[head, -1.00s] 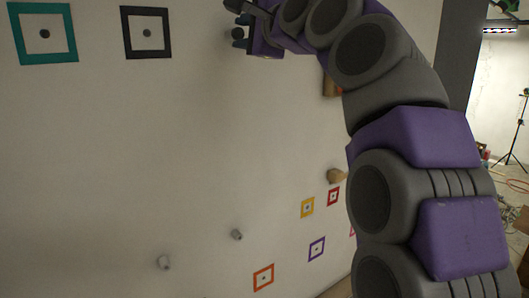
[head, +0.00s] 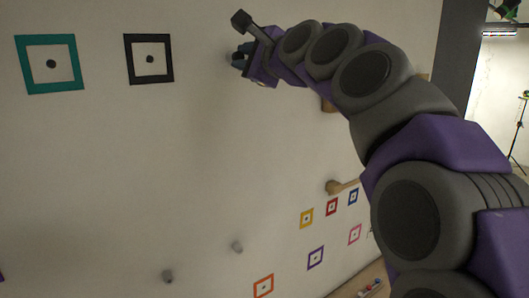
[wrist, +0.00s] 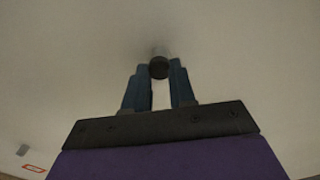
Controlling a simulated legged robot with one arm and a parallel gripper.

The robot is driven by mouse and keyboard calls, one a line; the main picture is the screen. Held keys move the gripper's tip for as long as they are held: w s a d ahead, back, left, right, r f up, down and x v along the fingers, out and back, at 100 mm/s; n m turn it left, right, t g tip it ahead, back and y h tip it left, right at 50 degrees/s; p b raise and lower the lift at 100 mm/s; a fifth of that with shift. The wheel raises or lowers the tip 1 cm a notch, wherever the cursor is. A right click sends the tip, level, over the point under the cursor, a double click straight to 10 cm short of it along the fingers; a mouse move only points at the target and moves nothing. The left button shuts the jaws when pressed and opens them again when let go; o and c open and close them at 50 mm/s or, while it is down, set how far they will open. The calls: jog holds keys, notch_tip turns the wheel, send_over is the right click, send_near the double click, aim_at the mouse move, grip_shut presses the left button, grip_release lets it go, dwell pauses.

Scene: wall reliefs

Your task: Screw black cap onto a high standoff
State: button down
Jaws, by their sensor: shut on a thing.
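My gripper (head: 240,60) is up at the wall, right of the black square frame. In the wrist view, my gripper's two blue fingers (wrist: 159,76) are closed around the sides of a round black cap (wrist: 159,69). A short pale grey standoff (wrist: 161,51) sticks out from the wall directly behind the cap, in line with it. The cap appears to touch the standoff's end, but I cannot tell whether it is threaded on. In the head view the cap is hidden by my gripper.
Two lower grey standoffs (head: 237,247) (head: 168,276) stick out of the wall. A teal frame (head: 25,68) and a black frame (head: 129,60) with dark dots are at upper left. Several small coloured frames and a wooden peg (head: 334,187) are at lower right. The wall's middle is clear.

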jog(key=shift+m+p, duration=0.45)
jog(key=shift+m, duration=0.45)
jog(key=m, duration=0.5)
jog(key=shift+m, duration=0.7)
jog(key=c, duration=0.8)
grip_release()
jog(key=shift+w+f, duration=0.1)
jog(key=shift+c, duration=0.2)
